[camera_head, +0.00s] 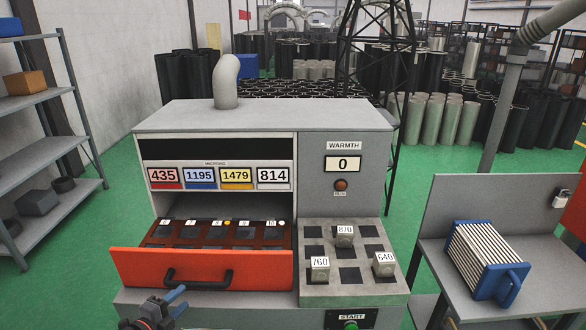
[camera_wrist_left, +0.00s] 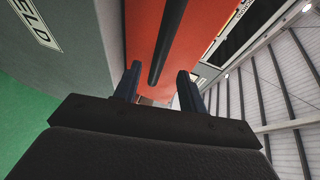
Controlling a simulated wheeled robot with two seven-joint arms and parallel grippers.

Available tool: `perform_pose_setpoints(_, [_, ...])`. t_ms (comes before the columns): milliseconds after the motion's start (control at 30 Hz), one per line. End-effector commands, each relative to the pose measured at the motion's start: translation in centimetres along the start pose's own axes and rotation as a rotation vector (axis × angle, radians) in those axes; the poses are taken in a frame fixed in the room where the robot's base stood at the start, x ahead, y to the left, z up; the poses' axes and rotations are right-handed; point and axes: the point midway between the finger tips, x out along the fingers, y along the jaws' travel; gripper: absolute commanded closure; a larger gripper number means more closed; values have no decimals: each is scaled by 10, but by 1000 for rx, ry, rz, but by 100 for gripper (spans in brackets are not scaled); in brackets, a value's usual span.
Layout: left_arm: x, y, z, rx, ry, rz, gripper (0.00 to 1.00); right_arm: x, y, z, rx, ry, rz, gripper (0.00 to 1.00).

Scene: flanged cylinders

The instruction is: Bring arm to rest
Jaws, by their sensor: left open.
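My left gripper (camera_head: 181,300) is low in front of the machine, just below the black handle (camera_head: 198,283) of the pulled-out orange drawer (camera_head: 130,265) in the head view. In the left wrist view, its two fingers (camera_wrist_left: 158,86) are spread with nothing held between them. The dark handle (camera_wrist_left: 172,38) runs up the orange drawer front (camera_wrist_left: 145,30) beyond the fingers. The gap between fingers and handle is hard to judge. My right gripper is in neither view.
The grey machine (camera_head: 220,118) has a "WARMTH" display (camera_head: 343,163) reading 0. Numbered blocks 870 (camera_head: 344,237), 760 (camera_head: 320,270) and 640 (camera_head: 384,264) sit on the block tray (camera_head: 350,290). A blue-framed unit (camera_head: 485,262) lies on the right-hand table (camera_head: 440,262). Shelves (camera_head: 60,147) stand at left.

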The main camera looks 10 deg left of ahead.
Motion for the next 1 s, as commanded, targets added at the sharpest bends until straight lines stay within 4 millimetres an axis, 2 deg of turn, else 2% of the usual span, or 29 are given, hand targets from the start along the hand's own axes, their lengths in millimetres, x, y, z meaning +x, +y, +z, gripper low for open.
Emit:
perform_pose_setpoints(133, [0, 2, 3, -51, -17, 9, 59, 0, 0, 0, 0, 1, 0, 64])
perform_pose_setpoints(233, [-1, 11, 17, -143, -89, 47, 59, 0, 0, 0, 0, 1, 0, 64])
perform_pose_setpoints(367, [-4, 52, 59, -281, -244, 137, 59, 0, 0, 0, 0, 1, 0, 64])
perform_pose_setpoints(467, [-11, 96, 87, -375, -363, 213, 59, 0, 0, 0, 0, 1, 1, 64])
perform_pose_setpoints(500, [-16, 117, 97, -415, -414, 244, 59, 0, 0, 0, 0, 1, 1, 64])
perform_pose_setpoints(567, [-25, 150, 108, -476, -487, 289, 59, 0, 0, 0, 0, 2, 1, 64])
perform_pose_setpoints(700, [-51, 232, 120, -615, -653, 395, 59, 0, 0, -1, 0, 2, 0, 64])
perform_pose_setpoints(867, [-85, 325, 107, -758, -816, 514, 59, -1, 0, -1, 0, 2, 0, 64])
perform_pose_setpoints(1000, [-112, 400, 75, -866, -928, 620, 59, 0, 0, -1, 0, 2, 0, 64])
